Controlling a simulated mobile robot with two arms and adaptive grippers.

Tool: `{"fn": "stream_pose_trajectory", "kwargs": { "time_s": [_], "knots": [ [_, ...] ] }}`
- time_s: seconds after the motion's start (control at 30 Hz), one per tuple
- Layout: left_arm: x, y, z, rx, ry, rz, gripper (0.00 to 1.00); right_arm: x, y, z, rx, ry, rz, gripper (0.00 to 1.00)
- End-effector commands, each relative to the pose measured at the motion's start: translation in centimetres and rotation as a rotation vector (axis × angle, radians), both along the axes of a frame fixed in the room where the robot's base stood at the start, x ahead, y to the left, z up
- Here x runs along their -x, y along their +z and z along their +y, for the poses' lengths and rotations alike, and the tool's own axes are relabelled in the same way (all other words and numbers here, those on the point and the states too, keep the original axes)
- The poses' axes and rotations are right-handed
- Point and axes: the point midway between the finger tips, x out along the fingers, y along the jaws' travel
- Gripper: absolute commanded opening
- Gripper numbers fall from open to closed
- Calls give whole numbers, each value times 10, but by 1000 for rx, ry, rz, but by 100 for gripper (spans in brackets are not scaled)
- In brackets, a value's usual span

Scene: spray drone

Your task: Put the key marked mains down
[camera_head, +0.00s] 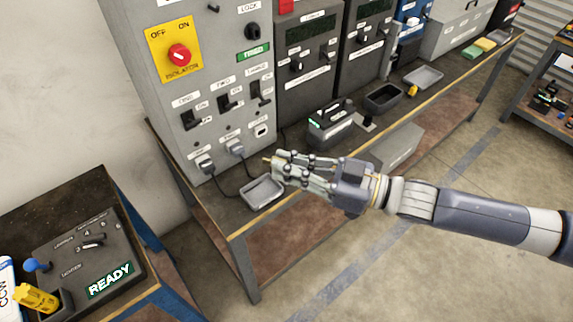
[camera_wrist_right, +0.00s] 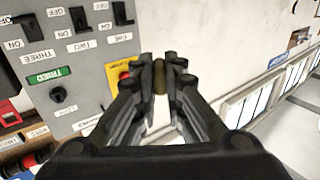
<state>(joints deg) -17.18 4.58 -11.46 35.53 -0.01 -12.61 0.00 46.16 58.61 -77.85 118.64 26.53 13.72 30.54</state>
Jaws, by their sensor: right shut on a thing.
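My right gripper (camera_head: 277,165) reaches in from the right and is shut on a small brass-coloured thing, taken to be the key (camera_head: 266,159). The key sticks out a little past the fingertips, above the bench's front edge. In the right wrist view the gripper (camera_wrist_right: 160,78) shows both fingers closed on the dark brassy key (camera_wrist_right: 160,76). Any marking on it is too small to read. A small grey metal tray (camera_head: 263,203) lies on the bench just below and left of the fingertips. My left gripper is not in view.
A grey cabinet (camera_head: 200,110) with a yellow isolator panel, red knob and switches stands at the bench's back. Two plugs with cables (camera_head: 236,148) are in its lower front. A black charger-like unit (camera_head: 330,125) stands right of it. A console marked READY (camera_head: 85,255) is at lower left.

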Motion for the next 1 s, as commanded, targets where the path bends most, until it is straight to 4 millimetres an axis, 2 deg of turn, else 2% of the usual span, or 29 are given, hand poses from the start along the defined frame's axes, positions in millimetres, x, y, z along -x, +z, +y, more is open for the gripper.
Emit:
{"fn": "stream_pose_trajectory", "kwargs": {
  "time_s": [0.63,0.87,1.0],
  "knots": [
    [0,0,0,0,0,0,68,6,0,-23,1,293,-1,0],
    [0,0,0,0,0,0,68,8,0,-25,0,316,3,0],
    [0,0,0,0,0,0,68,12,-3,-17,0,321,3,0]
  ]
}}
